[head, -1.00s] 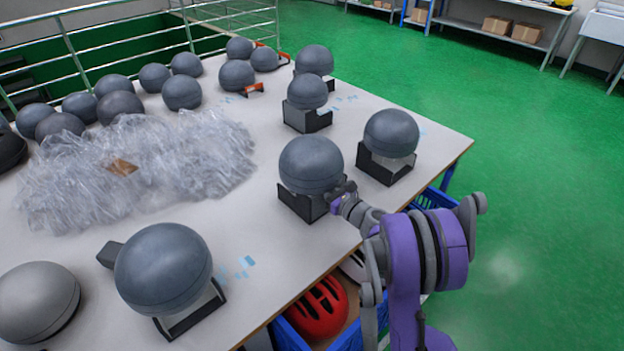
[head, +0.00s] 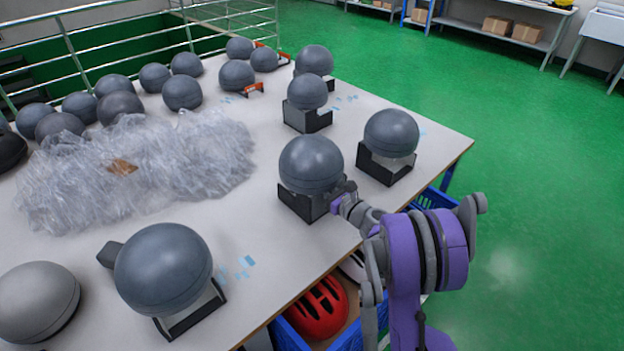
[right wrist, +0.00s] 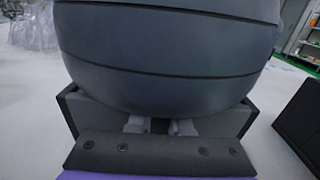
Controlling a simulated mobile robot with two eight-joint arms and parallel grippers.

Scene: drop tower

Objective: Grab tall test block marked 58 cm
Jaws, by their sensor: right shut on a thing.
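The test block that my right gripper holds is a dark grey dome (head: 311,164) in a black cradle (head: 296,203) near the table's right edge. No 58 cm mark can be read on it. My right gripper (head: 343,197) reaches it from the table's edge side, low under the dome. In the right wrist view the dome (right wrist: 168,45) fills the upper middle, and the pale fingertips (right wrist: 160,126) are shut on its lower part, between the cradle's black side walls. Their exact contact is partly hidden under the dome. My left gripper is not in view.
Similar cradled domes stand at right (head: 391,133), behind (head: 307,91) and in front (head: 163,268). Crumpled clear plastic (head: 140,170) covers the table's middle left, with several loose domes behind. A blue crate with a red helmet (head: 318,308) is below the table edge.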

